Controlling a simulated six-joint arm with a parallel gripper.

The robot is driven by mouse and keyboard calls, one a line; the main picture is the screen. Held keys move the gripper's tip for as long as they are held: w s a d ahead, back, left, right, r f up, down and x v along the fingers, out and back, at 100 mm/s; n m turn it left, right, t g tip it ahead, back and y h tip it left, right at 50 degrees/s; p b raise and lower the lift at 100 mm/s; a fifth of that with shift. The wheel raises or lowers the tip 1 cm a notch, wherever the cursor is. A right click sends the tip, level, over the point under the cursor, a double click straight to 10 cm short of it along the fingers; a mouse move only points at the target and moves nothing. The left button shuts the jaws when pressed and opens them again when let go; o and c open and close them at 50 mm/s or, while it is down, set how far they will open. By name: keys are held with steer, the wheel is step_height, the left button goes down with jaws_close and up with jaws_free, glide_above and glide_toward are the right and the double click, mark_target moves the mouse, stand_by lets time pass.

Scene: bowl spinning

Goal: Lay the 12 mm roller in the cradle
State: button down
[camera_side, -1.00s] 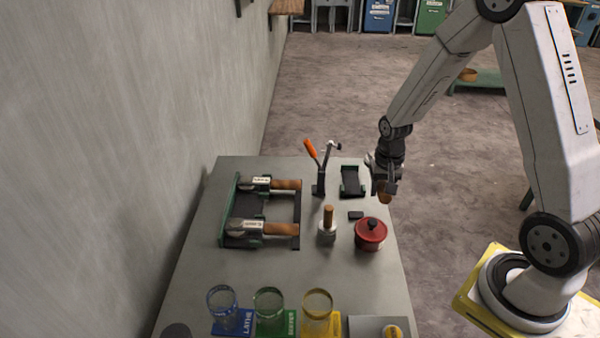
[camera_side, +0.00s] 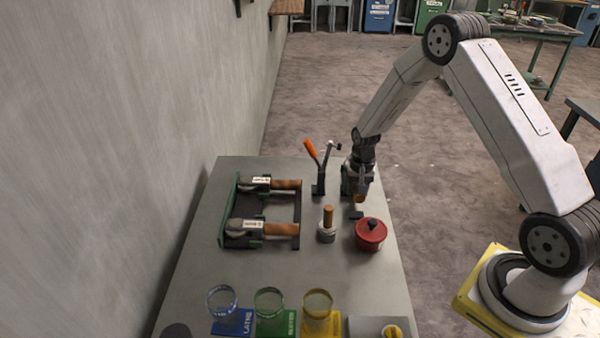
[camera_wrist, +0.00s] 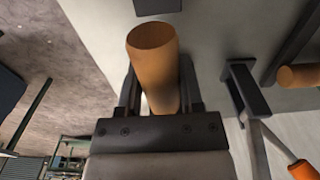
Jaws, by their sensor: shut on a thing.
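My gripper (camera_side: 357,189) is shut on an orange-brown roller (camera_side: 358,198) near the far right corner of the grey table. In the wrist view the same roller (camera_wrist: 153,62) sticks out between the two dark fingers, its flat end facing the camera. Its size cannot be read. The small dark cradle with green ends, seen on that part of the table a second ago, is now mostly hidden behind my gripper. I cannot tell whether the roller touches it.
An orange-handled lever clamp (camera_side: 318,174) stands close left of my gripper. A small black block (camera_side: 356,214) lies in front, with a red lidded pot (camera_side: 370,235) and a brown-topped metal piece (camera_side: 327,226) nearer. A dark rack (camera_side: 272,206) holds two brown-handled tools.

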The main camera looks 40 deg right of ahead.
mark_target(354, 205)
steer(key=shift+w, duration=0.15)
steer(key=shift+w+d+f, duration=0.1)
steer(key=shift+w+f, duration=0.1)
steer(key=shift+f, duration=1.65)
steer(key=shift+c, duration=1.2)
jaws_free()
steer(key=shift+s, duration=0.1)
steer(key=shift+r, duration=0.1)
steer(key=shift+r, duration=5.9)
